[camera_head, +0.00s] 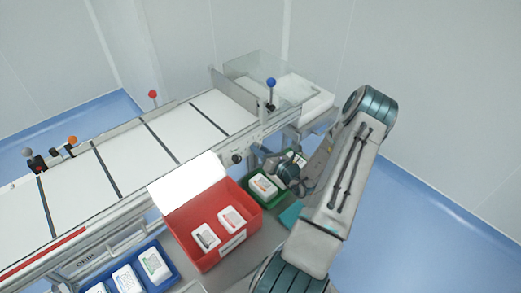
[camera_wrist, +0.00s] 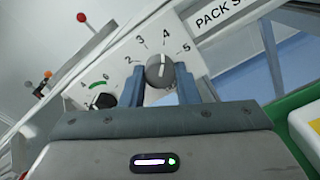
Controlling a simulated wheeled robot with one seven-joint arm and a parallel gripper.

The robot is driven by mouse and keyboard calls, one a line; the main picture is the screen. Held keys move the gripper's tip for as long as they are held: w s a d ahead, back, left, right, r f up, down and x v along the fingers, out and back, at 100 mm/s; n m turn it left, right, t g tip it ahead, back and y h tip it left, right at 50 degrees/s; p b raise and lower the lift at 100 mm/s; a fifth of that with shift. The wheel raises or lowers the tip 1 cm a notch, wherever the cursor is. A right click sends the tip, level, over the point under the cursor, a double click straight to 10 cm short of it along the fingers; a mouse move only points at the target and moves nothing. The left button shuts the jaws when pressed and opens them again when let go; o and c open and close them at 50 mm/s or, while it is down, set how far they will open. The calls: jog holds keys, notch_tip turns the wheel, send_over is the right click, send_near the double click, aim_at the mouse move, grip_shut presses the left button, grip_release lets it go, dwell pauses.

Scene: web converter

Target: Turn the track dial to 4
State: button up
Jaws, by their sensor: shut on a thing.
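A round grey dial (camera_wrist: 159,72) with a white pointer line sits on a white panel (camera_wrist: 122,70) marked with the numbers 2, 3, 4 and 5. The pointer line points upward, close to the 4. My gripper (camera_wrist: 160,88) is shut on the dial, with one blue finger on each side of it. A second, dark dial (camera_wrist: 103,101) with a green arc sits to the left on the same panel. I cannot read a name for the held dial. In the head view my gripper (camera_head: 284,172) is at the machine's near side and the held dial is hidden.
The machine's white belt (camera_head: 150,145) runs behind the panel. A red bin (camera_head: 190,253) with white packs, a green bin (camera_head: 266,198) and a blue bin (camera_head: 170,270) stand close in front. A blue-knobbed lever (camera_head: 271,83) rises above my gripper. Open floor lies right.

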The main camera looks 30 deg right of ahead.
jog(key=o, duration=1)
jog(key=s, duration=0.4)
jog(key=s+d+b, duration=0.1)
jog(key=s, duration=0.4)
jog(key=s+d+b, duration=0.1)
jog(key=s, duration=0.3)
jog(key=shift+s, duration=0.35)
